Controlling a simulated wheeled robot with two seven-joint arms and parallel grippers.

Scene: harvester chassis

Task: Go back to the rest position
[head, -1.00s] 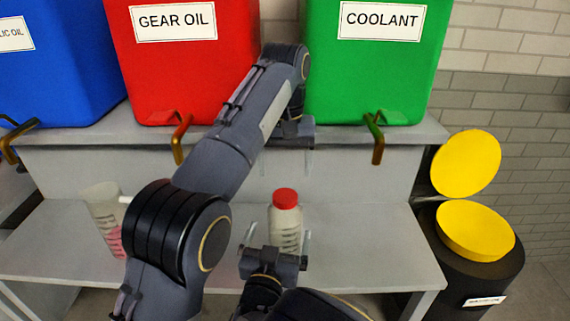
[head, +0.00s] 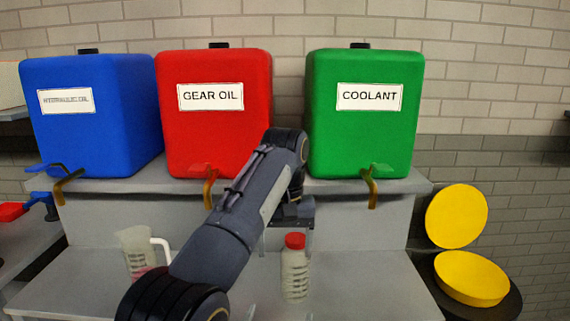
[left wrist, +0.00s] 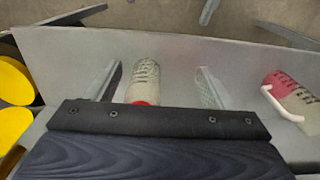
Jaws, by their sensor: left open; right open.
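My left gripper (head: 285,242) is open and points down, just above the red-capped bottle (head: 295,275) on the lower shelf. In the left wrist view, the two fingers (left wrist: 156,85) are apart. The bottle also shows there (left wrist: 143,82), in the gap between them in the picture, and nothing is gripped. My right gripper (head: 278,309) is low at the bottom edge of the head view. Only its fingertips show there, apart and with nothing seen held.
Blue (head: 95,135), red (head: 215,135) and green (head: 365,140) tanks with taps stand on the upper ledge. A clear jug (head: 138,245) with pink liquid stands on the lower shelf (head: 350,295), left of the bottle. A black drum with a yellow lid (head: 470,278) is at the right.

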